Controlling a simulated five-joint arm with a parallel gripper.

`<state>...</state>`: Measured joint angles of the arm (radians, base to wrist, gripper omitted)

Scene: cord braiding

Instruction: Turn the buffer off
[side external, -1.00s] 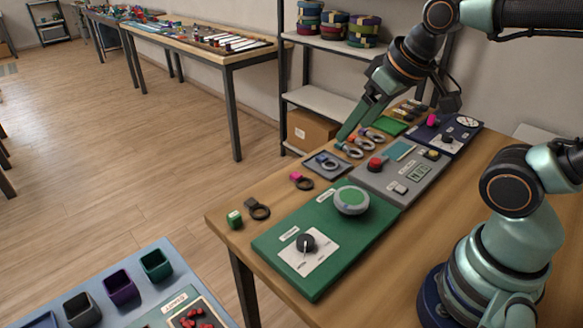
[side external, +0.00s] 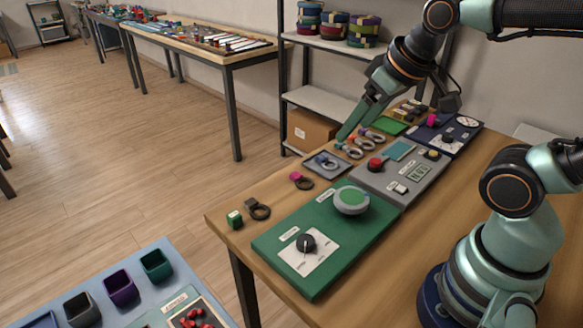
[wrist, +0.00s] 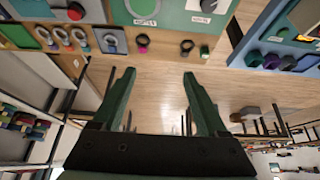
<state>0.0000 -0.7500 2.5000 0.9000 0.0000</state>
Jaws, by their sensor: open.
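A green panel (side external: 272,245) lies on the near part of the wooden bench. It bears a round green-topped disc (side external: 352,199) and a dark knob (side external: 306,243) with a pale pointer line on a white plate (side external: 316,262). Its labels are too small to read, so I cannot tell for sure that this is the buffer. Part of the panel shows at the top of the wrist view (wrist: 172,18). My gripper (side external: 348,130) is open and empty, beyond the panel near the far-left bench edge. Its two green fingers stand apart in the wrist view (wrist: 158,78).
A grey panel (side external: 432,188) with a red button (side external: 375,164) and a display adjoins the green one. Several rings, a small tray (side external: 318,168) and a green cube (side external: 234,218) line the left bench edge. A navy panel (side external: 460,137) lies farther back.

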